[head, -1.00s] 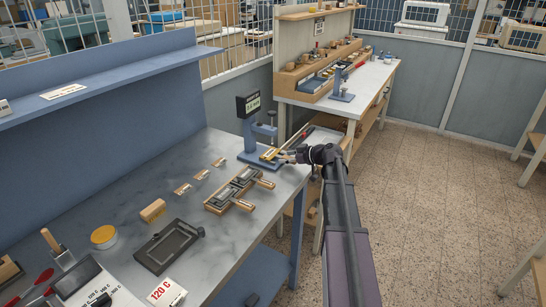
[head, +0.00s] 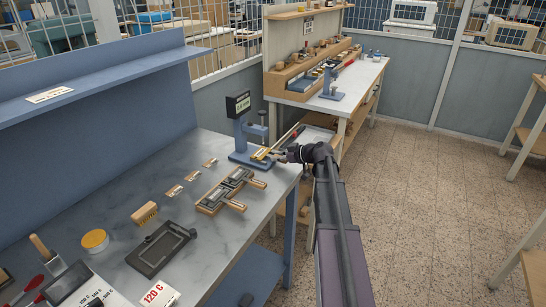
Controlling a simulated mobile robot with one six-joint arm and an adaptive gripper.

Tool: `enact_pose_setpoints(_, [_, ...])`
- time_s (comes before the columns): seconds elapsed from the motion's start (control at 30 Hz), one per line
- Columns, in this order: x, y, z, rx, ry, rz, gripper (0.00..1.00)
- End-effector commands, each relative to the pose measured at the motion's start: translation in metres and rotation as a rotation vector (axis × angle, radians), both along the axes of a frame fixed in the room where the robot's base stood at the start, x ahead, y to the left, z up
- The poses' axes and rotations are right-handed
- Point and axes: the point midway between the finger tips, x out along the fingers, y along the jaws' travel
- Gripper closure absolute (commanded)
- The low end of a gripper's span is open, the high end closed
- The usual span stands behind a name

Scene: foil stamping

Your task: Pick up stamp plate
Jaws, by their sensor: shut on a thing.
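My gripper (head: 276,152) is at the far right end of the grey-topped workbench (head: 213,225), beside the base of a blue press (head: 241,133) with a dark display. It is shut on a small yellow piece (head: 262,153), which looks like the stamp plate, low at the press base. The fingers are small in view, and I cannot tell whether the piece touches the base. My dark arm reaches up to it from the lower right.
Wooden-handled holders (head: 230,188), several small plates (head: 191,176), a wooden block (head: 145,213), a dark tray (head: 162,250) and a yellow tin (head: 95,240) lie on the bench. A second bench (head: 362,84) stands behind. The floor (head: 430,200) at right is clear.

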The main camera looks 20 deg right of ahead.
Motion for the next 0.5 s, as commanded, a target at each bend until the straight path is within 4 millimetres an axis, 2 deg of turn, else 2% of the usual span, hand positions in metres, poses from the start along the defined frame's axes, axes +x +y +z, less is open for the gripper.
enact_pose_setpoints(0.27, [0.000,0.000,0.011,0.001,-0.002,0.000,1.00])
enact_pose_setpoints(0.5, [0.000,0.000,0.030,0.002,-0.001,0.000,1.00])
